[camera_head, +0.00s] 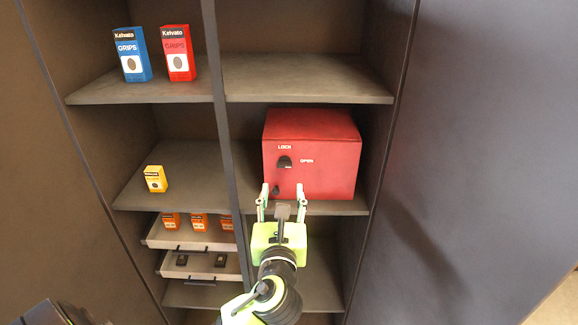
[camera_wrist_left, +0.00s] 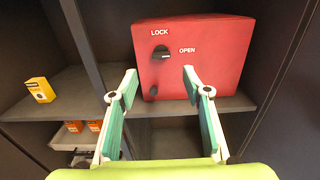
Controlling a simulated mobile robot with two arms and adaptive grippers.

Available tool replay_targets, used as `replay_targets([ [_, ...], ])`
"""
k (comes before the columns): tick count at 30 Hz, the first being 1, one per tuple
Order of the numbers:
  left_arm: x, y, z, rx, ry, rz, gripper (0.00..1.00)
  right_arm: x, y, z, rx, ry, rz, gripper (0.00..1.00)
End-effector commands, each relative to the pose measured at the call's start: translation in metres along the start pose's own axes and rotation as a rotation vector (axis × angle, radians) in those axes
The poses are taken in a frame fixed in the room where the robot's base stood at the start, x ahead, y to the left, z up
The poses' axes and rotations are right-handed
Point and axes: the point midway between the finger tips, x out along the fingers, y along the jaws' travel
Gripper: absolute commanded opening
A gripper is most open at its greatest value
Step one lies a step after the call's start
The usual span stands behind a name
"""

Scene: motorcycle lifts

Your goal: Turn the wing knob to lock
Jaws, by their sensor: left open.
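A red box (camera_head: 335,155) with LOCK and OPEN labels stands on the middle right shelf. Its dark wing knob (camera_head: 285,162) is on the front face, below LOCK and left of OPEN. In the left wrist view the knob (camera_wrist_left: 161,53) shows with its wing pointing sideways toward the OPEN side. A smaller dark fitting (camera_head: 276,190) sits lower on the same face. My left gripper (camera_head: 283,187) is open and empty in front of the box, below the knob and apart from it. The left wrist view shows both fingers (camera_wrist_left: 159,76) spread below the knob. My right gripper is not seen.
A vertical divider (camera_head: 228,150) stands left of the box, and a cabinet side wall is to its right. A yellow box (camera_head: 155,179) is on the left shelf, above drawers (camera_head: 190,238) holding small orange boxes. Blue (camera_head: 132,55) and red (camera_head: 178,53) grip boxes stand above.

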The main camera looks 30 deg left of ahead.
Motion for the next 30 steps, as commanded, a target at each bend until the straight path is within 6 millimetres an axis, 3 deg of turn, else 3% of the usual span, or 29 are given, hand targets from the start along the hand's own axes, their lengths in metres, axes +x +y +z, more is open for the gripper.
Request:
replay_targets([
  [6, 0.05, 0.001, 0.003, 0.001, 0.0, 0.003, 0.44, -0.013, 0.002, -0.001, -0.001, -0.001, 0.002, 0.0],
  [13, 0.087, 0.0, 0.001, 0.0, 0.002, 0.002, 0.44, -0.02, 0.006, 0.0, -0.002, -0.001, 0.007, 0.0],
  [18, 0.099, 0.0, 0.0, -0.002, 0.002, 0.0, 0.44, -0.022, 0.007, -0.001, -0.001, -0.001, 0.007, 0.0],
  [27, 0.101, 0.0, -0.001, -0.002, 0.002, 0.0, 0.44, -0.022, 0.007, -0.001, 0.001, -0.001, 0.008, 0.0],
  [30, 0.101, 0.0, -0.001, -0.002, 0.002, 0.0, 0.21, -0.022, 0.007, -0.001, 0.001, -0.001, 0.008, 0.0],
])
